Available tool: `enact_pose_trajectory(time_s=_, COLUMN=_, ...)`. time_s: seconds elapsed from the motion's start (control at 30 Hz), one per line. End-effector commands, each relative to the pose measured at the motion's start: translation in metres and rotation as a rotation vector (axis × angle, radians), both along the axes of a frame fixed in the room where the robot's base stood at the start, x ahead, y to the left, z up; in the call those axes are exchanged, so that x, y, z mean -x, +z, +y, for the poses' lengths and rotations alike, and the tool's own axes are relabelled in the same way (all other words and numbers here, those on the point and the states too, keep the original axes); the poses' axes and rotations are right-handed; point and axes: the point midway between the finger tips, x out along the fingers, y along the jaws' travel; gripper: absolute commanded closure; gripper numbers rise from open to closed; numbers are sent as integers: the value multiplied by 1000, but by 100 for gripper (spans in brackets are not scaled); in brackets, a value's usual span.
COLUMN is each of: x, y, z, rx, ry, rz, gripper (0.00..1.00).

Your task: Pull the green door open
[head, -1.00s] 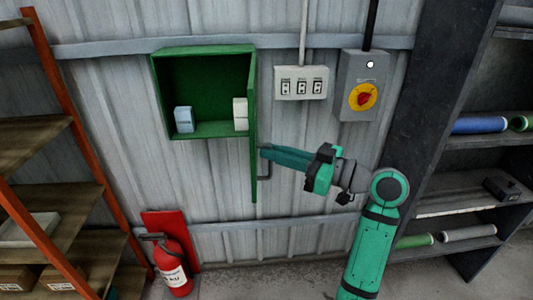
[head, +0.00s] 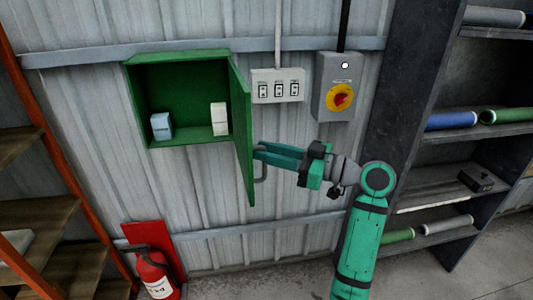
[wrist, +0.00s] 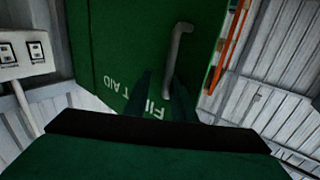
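The green door (head: 242,135) stands swung out on the right side of the green wall cabinet (head: 190,57), its inner face partly showing in the head view. Its grey handle (head: 261,172) sticks out to the right from the outer face. In the wrist view the door's outer face (wrist: 110,45) carries white "FIRST AID" lettering, partly hidden, and the handle (wrist: 178,60). My gripper (head: 258,150) is at the handle, on the door's outer side. Its fingers (wrist: 163,98) look spread, with the handle's near end between them, closer to the right finger. Contact is unclear.
A white box (head: 219,119) and a pale blue box (head: 161,126) stand in the cabinet. A switch panel (head: 277,86) and a red-yellow rotary switch (head: 340,97) are on the wall right. A fire extinguisher (head: 152,272) stands below left; shelves flank both sides.

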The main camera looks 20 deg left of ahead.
Motion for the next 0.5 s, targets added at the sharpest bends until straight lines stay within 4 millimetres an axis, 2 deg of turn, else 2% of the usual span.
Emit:
enact_pose_trajectory(time_s=0.03, x=3, y=-4, z=2, rx=8, ry=11, rz=4, gripper=73)
enact_pose_trajectory(time_s=0.5, x=4, y=-4, z=-2, rx=9, ry=11, rz=1, gripper=73)
